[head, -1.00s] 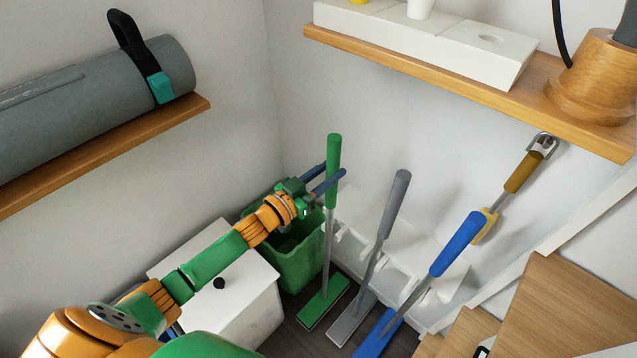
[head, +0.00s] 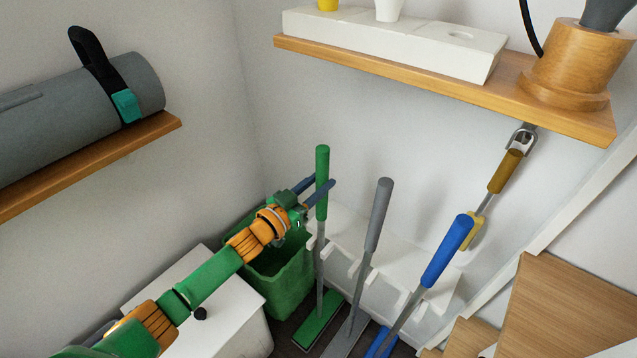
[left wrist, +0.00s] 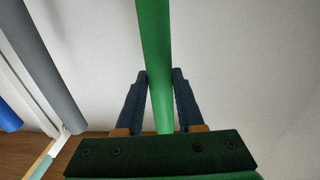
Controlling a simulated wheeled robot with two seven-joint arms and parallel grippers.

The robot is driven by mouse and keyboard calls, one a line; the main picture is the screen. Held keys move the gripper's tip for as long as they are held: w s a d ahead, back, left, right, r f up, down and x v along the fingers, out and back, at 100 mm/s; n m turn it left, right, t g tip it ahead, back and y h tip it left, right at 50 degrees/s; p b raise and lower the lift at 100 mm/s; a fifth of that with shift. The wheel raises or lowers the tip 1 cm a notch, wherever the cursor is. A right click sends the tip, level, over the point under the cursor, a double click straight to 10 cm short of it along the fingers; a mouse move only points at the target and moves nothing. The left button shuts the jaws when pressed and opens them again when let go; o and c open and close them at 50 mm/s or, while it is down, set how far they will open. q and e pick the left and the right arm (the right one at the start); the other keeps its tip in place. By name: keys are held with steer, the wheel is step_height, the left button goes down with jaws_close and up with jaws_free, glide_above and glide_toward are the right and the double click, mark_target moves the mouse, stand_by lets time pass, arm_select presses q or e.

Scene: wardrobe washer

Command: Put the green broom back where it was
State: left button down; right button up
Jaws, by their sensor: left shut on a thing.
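The green broom (head: 321,185) stands upright at the middle of the head view, its flat green head low at the floor. My left gripper (head: 322,188) is shut on its green handle, below the top end. In the left wrist view the green handle (left wrist: 153,60) runs up between the two blue fingers of the gripper (left wrist: 160,80). A white rack (head: 345,245) with notches along its front edge is on the wall right behind the broom. I cannot tell whether the broom's pole sits in a notch. My right gripper is not in view.
A grey broom (head: 378,215) and a blue broom (head: 447,250) stand close to the right. A green bin (head: 285,285) and a white box (head: 215,310) stand to the left, under my arm. A wooden shelf (head: 440,85) is above. Wooden steps (head: 550,310) are at the right.

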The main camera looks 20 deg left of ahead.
arm_select(q)
steer(key=shift+f, duration=0.15)
stand_by(0.4)
steer(key=shift+c, duration=2.2)
jaws_free()
steer(key=shift+s, duration=0.1)
steer(key=o, duration=0.3)
